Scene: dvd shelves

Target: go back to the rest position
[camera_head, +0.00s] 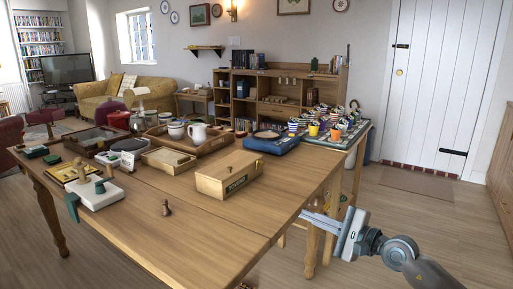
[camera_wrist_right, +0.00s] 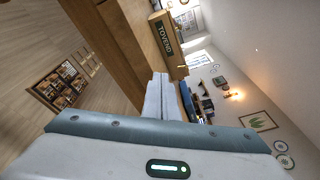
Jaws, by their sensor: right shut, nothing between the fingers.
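My right gripper (camera_head: 322,221) is in the head view at the lower right, just off the right edge of the wooden table (camera_head: 200,222). Its fingers point left toward the table edge and are shut with nothing between them. In the right wrist view the closed fingers (camera_wrist_right: 157,96) show at the middle, with the table's edge and a wooden box beyond them. My left gripper does not show in the head view.
A wooden box (camera_head: 228,174) with a dark label stands on the table, and its label shows in the wrist view (camera_wrist_right: 163,37). A blue case (camera_head: 271,145), a tray with a white jug (camera_head: 197,134) and colourful cups (camera_head: 314,129) stand farther back. The floor (camera_head: 420,235) at right is clear.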

